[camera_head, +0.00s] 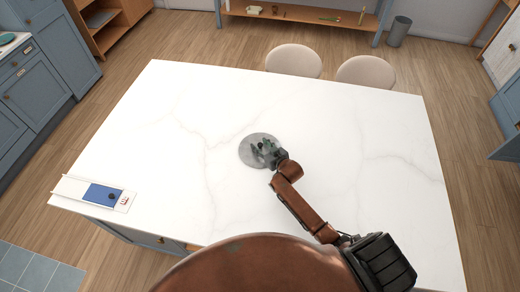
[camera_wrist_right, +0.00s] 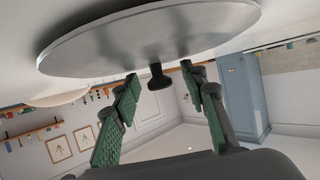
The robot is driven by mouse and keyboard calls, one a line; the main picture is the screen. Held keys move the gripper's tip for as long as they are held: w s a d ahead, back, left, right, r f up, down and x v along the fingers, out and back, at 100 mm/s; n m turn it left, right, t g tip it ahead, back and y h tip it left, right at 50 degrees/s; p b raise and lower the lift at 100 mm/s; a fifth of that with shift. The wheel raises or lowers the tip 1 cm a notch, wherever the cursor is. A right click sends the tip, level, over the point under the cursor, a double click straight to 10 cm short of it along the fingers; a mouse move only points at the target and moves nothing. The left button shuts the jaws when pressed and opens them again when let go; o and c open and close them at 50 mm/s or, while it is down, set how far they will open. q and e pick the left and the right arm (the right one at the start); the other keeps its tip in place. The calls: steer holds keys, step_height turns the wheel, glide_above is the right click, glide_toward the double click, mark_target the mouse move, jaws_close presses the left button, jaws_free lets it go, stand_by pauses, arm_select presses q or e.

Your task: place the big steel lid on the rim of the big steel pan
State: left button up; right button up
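The big steel lid (camera_head: 247,154) is a grey disc at the middle of the white table in the head view. In the right wrist view the lid (camera_wrist_right: 110,42) fills the top of the picture, which looks upside down, and its dark knob (camera_wrist_right: 158,78) points towards my gripper. My right gripper (camera_head: 268,148) is over the lid. In the right wrist view its green-padded fingers (camera_wrist_right: 158,82) are spread on both sides of the knob, with gaps. I cannot make out the big steel pan in either view. My left gripper is not in view.
The white table (camera_head: 350,135) is mostly clear. A white board with a blue panel (camera_head: 103,194) lies at its left front corner. Two pale stools (camera_head: 293,60) stand at the far edge. A low wooden shelf (camera_head: 300,14) and a grey bin (camera_head: 398,31) are beyond.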

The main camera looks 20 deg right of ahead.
steer(key=shift+w, duration=0.15)
steer(key=shift+c, duration=0.5)
jaws_close()
